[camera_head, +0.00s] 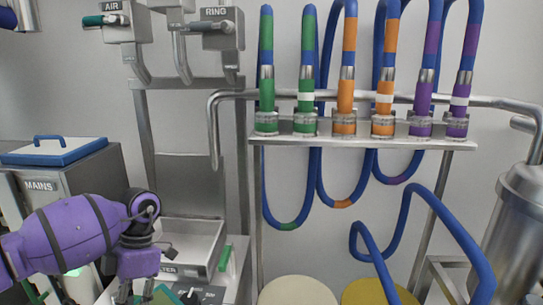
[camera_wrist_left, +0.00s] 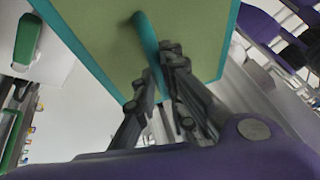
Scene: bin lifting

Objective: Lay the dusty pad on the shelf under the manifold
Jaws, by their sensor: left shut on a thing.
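In the left wrist view the left gripper (camera_wrist_left: 160,85) is shut on the teal handle (camera_wrist_left: 150,45) of a flat olive-green pad (camera_wrist_left: 195,30) with teal edges. In the head view only a small teal part of the pad (camera_head: 165,294) shows beside the fingers. The manifold pipe (camera_head: 240,95) runs across the upper right. A flat metal shelf (camera_head: 375,142) lies directly under its colour-banded couplings. My right gripper is out of view.
Blue hoses (camera_head: 350,185) hang in loops below the shelf, and one bends toward the front right. A grey "MAINS" box (camera_head: 45,180) stands left. A cream round top (camera_head: 298,291) and a yellow one (camera_head: 378,292) are at the bottom. A steel cylinder (camera_head: 515,225) stands right.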

